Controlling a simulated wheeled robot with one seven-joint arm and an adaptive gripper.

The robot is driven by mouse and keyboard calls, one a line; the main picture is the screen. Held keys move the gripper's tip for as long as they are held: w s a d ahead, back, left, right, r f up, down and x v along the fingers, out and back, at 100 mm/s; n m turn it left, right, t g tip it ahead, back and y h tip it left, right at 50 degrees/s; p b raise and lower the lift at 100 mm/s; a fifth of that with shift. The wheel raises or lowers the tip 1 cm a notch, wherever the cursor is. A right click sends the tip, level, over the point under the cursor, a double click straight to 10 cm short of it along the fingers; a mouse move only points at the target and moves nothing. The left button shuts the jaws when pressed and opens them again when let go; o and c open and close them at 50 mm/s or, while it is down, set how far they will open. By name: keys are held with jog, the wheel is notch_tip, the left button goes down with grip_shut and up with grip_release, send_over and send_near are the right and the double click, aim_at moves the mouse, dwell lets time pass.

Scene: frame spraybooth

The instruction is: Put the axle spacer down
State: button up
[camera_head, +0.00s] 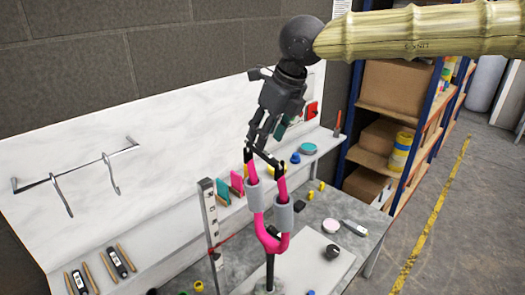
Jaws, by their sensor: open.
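A pink fork (256,193) stands upright with its two legs up, on a dark post above the bench. Each leg has a grey sleeve around it. A dark bar (266,158), which looks like the axle spacer, lies between the black tips of the legs. At this size I cannot tell whether it is seated in both tips. My gripper (259,142) points down just above the fork tips, with its fingers open. The fingertips are very close to the bar, and I cannot tell whether they touch it.
A grey bench (366,247) carries a white sheet (310,265), a black round piece (332,251) and small pots. A metal upright (209,215) stands left of the fork. A wall ledge (316,146) holds small items behind it. Shelving (387,105) with boxes stands at right.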

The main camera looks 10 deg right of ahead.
aim_at(264, 151)
jog(key=shift+w+f+p, duration=0.15)
jog(key=shift+f+p, duration=0.2)
jog(key=shift+d+p+x, duration=0.15)
jog(key=shift+p+x, duration=0.35)
jog(key=shift+x, duration=0.65)
jog(key=shift+d+p+x, duration=0.15)
jog(key=shift+p+x, duration=0.35)
jog(key=shift+x, duration=0.6)
grip_shut()
